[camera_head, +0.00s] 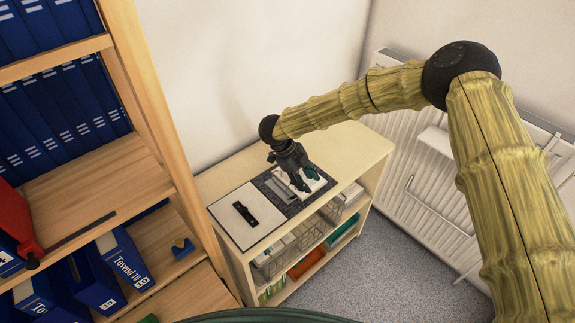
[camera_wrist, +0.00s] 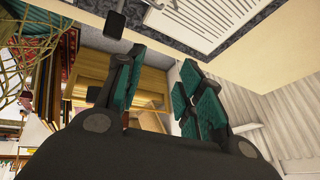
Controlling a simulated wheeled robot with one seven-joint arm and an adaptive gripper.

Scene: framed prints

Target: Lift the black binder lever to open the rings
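An open binder (camera_head: 266,183) with a dark speckled border and pale sheets lies on top of a low wooden shelf. A grey metal strip shows on it in the head view. In the wrist view, the binder's sheet and speckled edge (camera_wrist: 232,48) show at the top. A small black end piece on a thin metal bar, which looks like the lever (camera_wrist: 114,23), is beside them, beyond the left finger. My gripper (camera_head: 306,179) is over the binder's right part. Its teal-padded fingers (camera_wrist: 162,75) are apart and nothing shows between them. I cannot tell whether they touch the binder.
A white panel with a black object (camera_head: 245,213) lies left of the speckled part. Wire baskets (camera_head: 275,262) fill the shelf below. A tall wooden bookcase (camera_head: 150,95) with blue binders stands at left. A white radiator (camera_head: 405,150) is at right, with walls behind.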

